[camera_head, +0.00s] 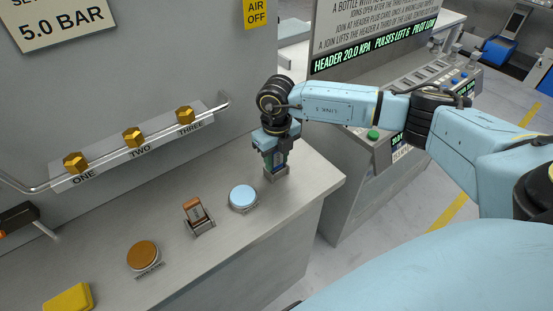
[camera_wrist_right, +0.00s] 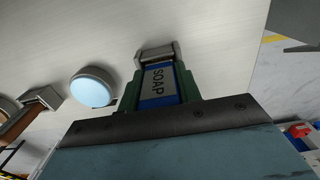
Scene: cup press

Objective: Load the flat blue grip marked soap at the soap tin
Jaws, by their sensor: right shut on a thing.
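The flat blue grip marked SOAP (camera_wrist_right: 160,82) is between the fingers of my right gripper (camera_wrist_right: 161,90), which is shut on it. In the head view my right gripper (camera_head: 275,160) points down at the bench near its right end. A grey metal holder (camera_wrist_right: 153,52) is at the grip's far end; I cannot tell whether the grip still sits in it. A round tin with a light blue top (camera_head: 243,197), which also shows in the wrist view (camera_wrist_right: 92,87), stands just left of the gripper, apart from it. Its label is not readable. My left gripper is not in view.
A brown grip (camera_head: 195,210) stands in its own metal holder left of the blue-topped tin. A brown-topped round tin (camera_head: 143,255) and a yellow block (camera_head: 68,299) are further left. Brass knobs ONE, TWO, THREE (camera_head: 133,138) sit on a shelf behind.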

